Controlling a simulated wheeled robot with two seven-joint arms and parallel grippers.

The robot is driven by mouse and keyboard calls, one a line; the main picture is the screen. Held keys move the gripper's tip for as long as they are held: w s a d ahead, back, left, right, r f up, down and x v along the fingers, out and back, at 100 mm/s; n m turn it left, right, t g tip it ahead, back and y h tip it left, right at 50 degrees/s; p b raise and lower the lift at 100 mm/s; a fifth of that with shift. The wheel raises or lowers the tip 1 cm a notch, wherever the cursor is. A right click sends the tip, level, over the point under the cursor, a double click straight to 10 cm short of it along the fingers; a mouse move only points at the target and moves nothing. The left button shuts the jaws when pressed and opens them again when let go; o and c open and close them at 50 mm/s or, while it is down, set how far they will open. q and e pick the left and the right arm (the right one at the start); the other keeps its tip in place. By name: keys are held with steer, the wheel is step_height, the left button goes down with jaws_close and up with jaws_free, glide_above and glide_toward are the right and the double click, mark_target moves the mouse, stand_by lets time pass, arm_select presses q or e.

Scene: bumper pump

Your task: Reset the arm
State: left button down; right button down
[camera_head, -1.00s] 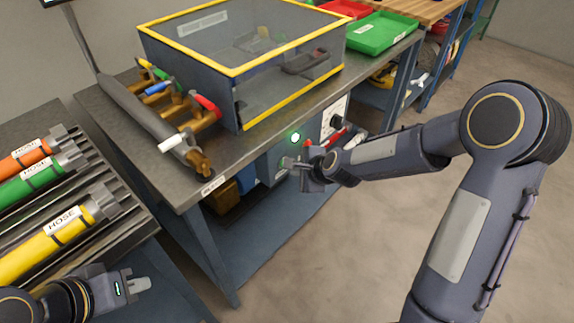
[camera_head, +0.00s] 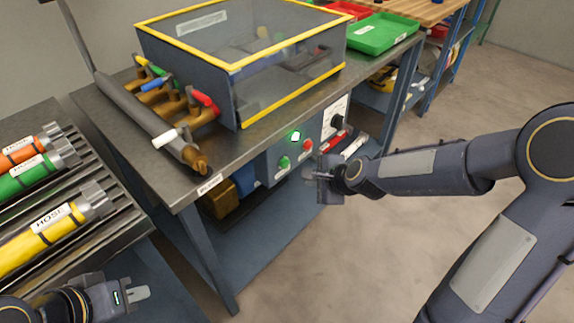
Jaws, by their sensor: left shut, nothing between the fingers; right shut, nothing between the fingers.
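My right arm reaches in from the right. Its gripper (camera_head: 314,179) is shut and empty, in front of the blue control panel (camera_head: 280,155) under the bench edge. The panel carries a lit green light (camera_head: 295,135), a green button (camera_head: 284,163), a red button (camera_head: 308,146) and a dial (camera_head: 337,121). I cannot tell whether the gripper touches the panel; it appears in front of and just below the buttons. My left gripper (camera_head: 140,293) is shut and empty at the lower left, below the hose rack.
A yellow-framed clear box (camera_head: 240,68) stands on the metal bench (camera_head: 235,150), beside a manifold (camera_head: 150,118) with coloured valve handles. Yellow, green and orange hoses lie in a rack (camera_head: 130,225) at left. A green tray (camera_head: 382,34) is at the back. Floor at right is clear.

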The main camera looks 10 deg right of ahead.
stand_by(0.4)
steer(key=s+d+r+n+g, duration=0.1)
steer(key=s+d+r+n, duration=0.15)
steer(key=s+n, duration=0.45)
steer(key=s+d+r+n, duration=0.1)
steer(key=s+r+n, duration=0.25)
steer(key=s, duration=0.65)
steer(key=s+d+r+n+g, duration=0.1)
steer(key=s+r+n, duration=0.2)
steer(key=s+n, duration=0.45)
step_height(320, 180, up, 16)
steer(key=s+m+p, duration=0.1)
steer(key=p, duration=1.6)
steer(key=shift+s+d+r, duration=0.15)
steer(key=shift+s+r, duration=0.1)
steer(key=shift+s, duration=0.05)
